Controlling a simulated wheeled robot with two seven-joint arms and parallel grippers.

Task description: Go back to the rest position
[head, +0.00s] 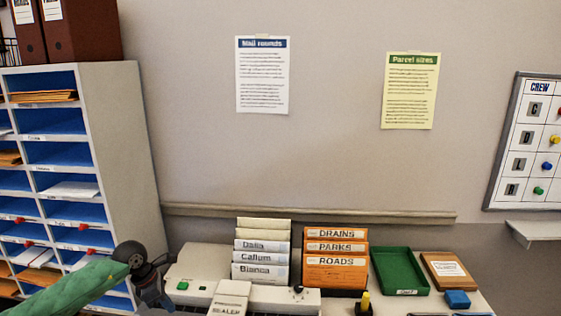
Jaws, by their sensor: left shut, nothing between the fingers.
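My left arm comes in at the lower left in a green sleeve. Its dark gripper (158,298) points down, shut and empty, in front of the pigeonhole cabinet's lower right side and at the left end of the cream machine (205,265). Whether it touches anything cannot be told. My right gripper does not show.
A pigeonhole cabinet (122,150) stands at left. On the counter are white name folders (262,255), orange folders (336,262), a green tray (400,271), a brown clipboard (450,272), a blue block (457,299) and a sealer box (230,297). A crew board (530,140) hangs right.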

